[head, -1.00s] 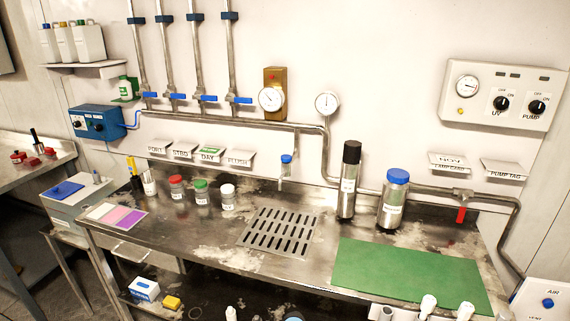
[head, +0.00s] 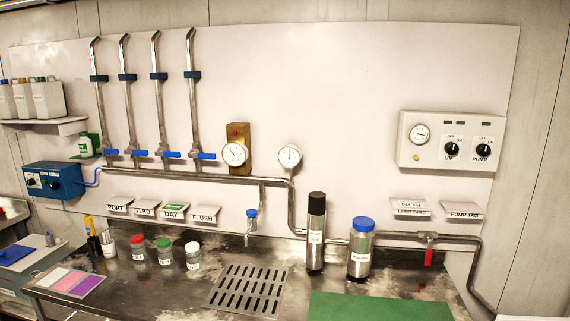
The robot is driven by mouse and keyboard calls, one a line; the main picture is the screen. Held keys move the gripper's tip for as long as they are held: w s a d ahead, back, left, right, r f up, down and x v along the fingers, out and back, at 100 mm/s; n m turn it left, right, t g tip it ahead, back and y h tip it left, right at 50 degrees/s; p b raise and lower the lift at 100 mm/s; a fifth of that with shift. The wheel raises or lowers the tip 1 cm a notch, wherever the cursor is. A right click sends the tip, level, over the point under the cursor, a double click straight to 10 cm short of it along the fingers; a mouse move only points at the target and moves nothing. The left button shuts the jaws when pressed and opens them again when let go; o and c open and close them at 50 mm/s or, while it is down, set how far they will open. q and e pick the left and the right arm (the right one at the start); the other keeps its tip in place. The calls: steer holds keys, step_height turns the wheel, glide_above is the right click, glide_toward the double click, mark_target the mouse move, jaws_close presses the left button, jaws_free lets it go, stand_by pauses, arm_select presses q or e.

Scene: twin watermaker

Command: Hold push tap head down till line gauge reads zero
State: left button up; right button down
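A small push tap with a blue head (head: 252,213) hangs from the wall pipe above the slotted drain grate (head: 247,290). Nothing touches it. The round white line gauge (head: 290,156) sits on the pipe at the middle of the wall. Its dark needle looks close to upright, but the scale is too small to read. A second dial (head: 235,153) is set in a brass-coloured block to its left. Neither of my grippers shows in the view.
A black-capped cylinder (head: 316,232) and a blue-capped canister (head: 361,248) stand right of the grate. Jars with red, green and white lids stand left (head: 165,251). A green mat (head: 380,307) lies at front right. Blue-handled valves (head: 172,154) line the pipe.

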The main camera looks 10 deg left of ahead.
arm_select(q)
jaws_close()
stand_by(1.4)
